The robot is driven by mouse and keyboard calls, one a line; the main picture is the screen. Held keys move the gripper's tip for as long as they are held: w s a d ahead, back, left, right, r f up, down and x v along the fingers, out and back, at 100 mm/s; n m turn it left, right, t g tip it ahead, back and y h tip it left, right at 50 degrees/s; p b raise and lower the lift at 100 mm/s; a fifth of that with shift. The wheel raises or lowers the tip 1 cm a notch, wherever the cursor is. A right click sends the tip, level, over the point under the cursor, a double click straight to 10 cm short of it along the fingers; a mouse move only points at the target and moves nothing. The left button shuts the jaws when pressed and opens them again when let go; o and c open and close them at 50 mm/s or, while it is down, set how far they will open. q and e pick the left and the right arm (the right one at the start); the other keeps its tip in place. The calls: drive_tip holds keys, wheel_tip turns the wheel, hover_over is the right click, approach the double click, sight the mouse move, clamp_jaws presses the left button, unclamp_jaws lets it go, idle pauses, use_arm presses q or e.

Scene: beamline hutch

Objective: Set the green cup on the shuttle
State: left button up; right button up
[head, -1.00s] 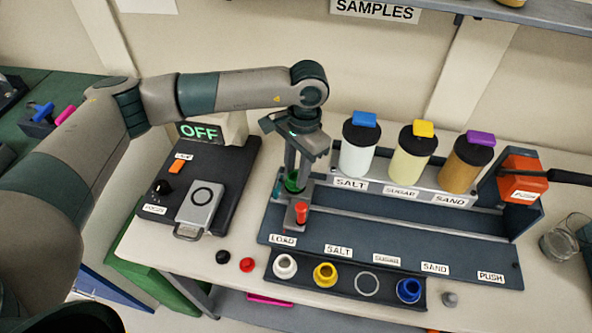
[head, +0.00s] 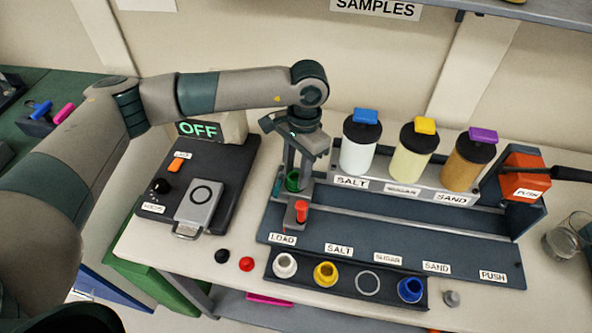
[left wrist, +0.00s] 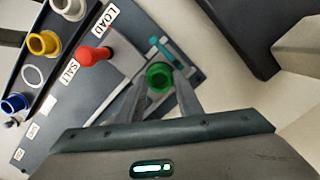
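The green cup (head: 292,182) is between the fingers of my left gripper (head: 296,178), at the LOAD end of the dark track. It also shows in the left wrist view (left wrist: 159,77), with one finger on either side of its rim. Whether the fingers press on it is unclear. The shuttle, a grey piece with a red knob (head: 301,209), stands at LOAD, with the knob in front of the cup. The cup is over or on the shuttle's back part; its base is hidden, so I cannot tell if it rests there. My right gripper is not in view.
The front rack (head: 345,297) holds white, yellow and blue cups and one empty ringed place. Salt (head: 357,150), sugar and sand canisters stand behind the track. An orange push block (head: 522,180) is at the right. A device reading OFF (head: 199,130) stands left.

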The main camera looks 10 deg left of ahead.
use_arm(q)
drive_tip(key=shift+o, duration=1.3)
drive_tip(key=r+b, duration=0.1)
drive_tip(key=r, duration=0.1)
drive_tip(key=r+b, duration=0.1)
drive_tip(key=r, duration=0.2)
drive_tip(key=w+r+b, duration=0.1)
drive_tip(key=r, duration=0.1)
drive_tip(key=shift+d+r, duration=0.3)
drive_tip(key=shift+d, duration=0.05)
wheel_tip(320, 180, up, 10)
drive_tip(key=b, duration=0.2)
drive_tip(key=shift+w+d+f+b, duration=0.15)
drive_tip(key=shift+w+d+b, duration=0.15)
drive_tip(key=shift+w, duration=0.05)
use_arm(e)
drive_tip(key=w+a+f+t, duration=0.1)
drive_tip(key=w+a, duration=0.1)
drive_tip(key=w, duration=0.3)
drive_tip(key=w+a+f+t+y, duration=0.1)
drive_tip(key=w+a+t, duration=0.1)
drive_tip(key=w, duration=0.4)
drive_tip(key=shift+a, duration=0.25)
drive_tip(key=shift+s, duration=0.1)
